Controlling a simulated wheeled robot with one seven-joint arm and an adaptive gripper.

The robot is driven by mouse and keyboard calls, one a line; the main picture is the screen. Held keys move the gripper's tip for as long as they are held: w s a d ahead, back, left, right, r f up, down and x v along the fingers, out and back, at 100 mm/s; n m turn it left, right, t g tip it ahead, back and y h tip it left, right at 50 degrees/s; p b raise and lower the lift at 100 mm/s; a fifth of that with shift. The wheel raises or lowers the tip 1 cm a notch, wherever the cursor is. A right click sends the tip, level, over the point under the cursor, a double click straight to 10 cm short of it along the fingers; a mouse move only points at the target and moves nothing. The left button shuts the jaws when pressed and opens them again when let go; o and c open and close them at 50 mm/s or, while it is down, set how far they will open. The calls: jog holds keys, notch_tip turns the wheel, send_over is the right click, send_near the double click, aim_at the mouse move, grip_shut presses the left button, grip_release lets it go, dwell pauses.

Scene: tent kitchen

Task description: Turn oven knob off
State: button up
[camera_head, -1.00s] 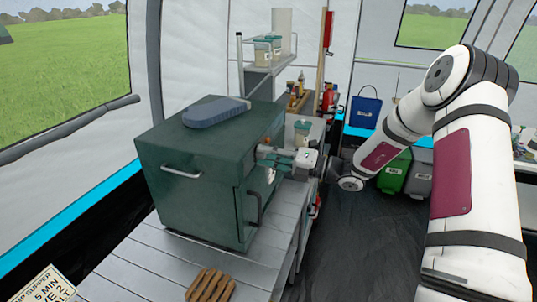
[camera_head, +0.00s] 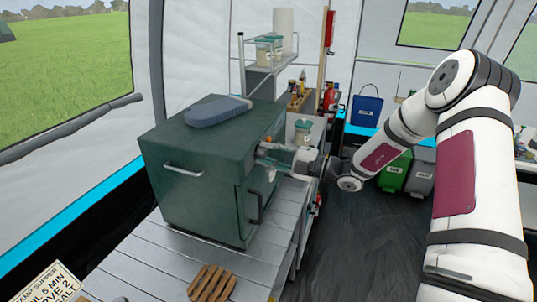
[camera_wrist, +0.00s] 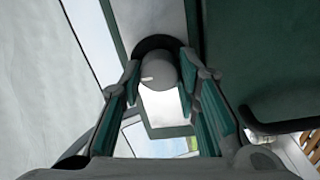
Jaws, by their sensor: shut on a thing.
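The dark green oven (camera_head: 205,205) stands on a slatted grey table, its front facing right with a black door handle (camera_head: 254,208). The oven knob (camera_wrist: 157,73) is round and grey with a short white mark on its left side; it sits on a dark round base in the wrist view. My gripper (camera_wrist: 160,76) is shut on the knob, one finger on each side. In the head view my gripper (camera_head: 262,154) reaches the upper part of the oven's front from the right and hides the knob.
A blue-grey pad (camera_head: 217,111) lies on the oven. A lidded jar (camera_head: 303,131) stands behind my gripper. The dark floor (camera_head: 345,240) right of the table is open.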

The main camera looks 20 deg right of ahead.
dwell(0.3)
jog(key=o, duration=1.2)
jog(key=shift+c, duration=0.2)
jog(key=v, duration=1.2)
